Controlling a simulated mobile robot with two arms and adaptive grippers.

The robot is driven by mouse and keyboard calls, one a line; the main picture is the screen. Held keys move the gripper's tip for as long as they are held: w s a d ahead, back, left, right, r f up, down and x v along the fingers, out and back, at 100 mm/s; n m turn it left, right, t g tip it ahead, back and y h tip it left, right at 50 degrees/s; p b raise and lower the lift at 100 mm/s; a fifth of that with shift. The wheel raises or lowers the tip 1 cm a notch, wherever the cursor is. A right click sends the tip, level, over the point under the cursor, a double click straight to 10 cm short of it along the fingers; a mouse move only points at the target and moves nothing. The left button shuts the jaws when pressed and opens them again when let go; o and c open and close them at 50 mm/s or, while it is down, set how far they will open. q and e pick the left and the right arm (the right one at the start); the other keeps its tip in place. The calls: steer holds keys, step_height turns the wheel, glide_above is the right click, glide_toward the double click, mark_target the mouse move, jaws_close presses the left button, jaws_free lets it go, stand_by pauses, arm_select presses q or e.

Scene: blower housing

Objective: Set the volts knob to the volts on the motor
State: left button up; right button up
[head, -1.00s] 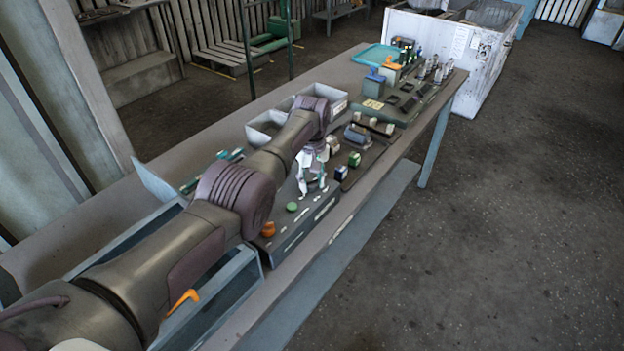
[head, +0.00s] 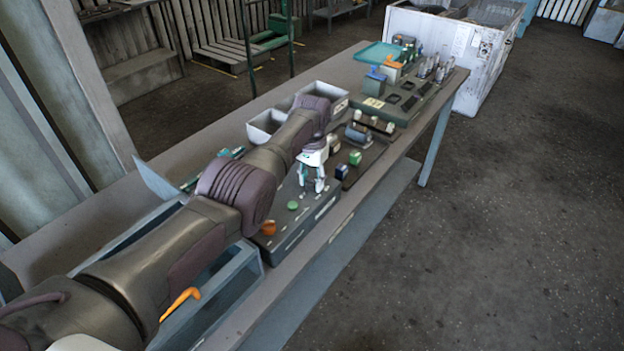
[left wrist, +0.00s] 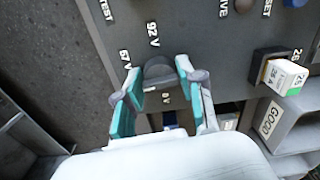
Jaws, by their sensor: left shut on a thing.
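The volts knob (left wrist: 159,74) is a dark round knob on the grey control panel (left wrist: 210,45) in the left wrist view. Printed labels around it read "92 V" and "67 V", with a third, smaller one below that I cannot read surely. My left gripper (left wrist: 160,82) has its teal-padded fingers on both sides of the knob and is shut on it. In the head view my left gripper (head: 312,186) points down at the panel box (head: 296,232). The knob's pointer is not clear. I cannot read any volts on a motor. My right gripper is not in view.
A green button (head: 292,205) and an orange knob (head: 268,228) sit on the panel box. Grey bins (head: 266,124) and a teal tray (head: 378,54) lie farther along the bench.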

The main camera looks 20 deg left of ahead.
mark_target(312, 179)
arm_select(q)
steer(key=m, duration=0.4)
steer(key=shift+w+r, duration=0.1)
steer(key=shift+m, duration=1.5)
steer(key=o, duration=1.1)
step_height(312, 179, up, 12)
steer(key=shift+f, duration=0.1)
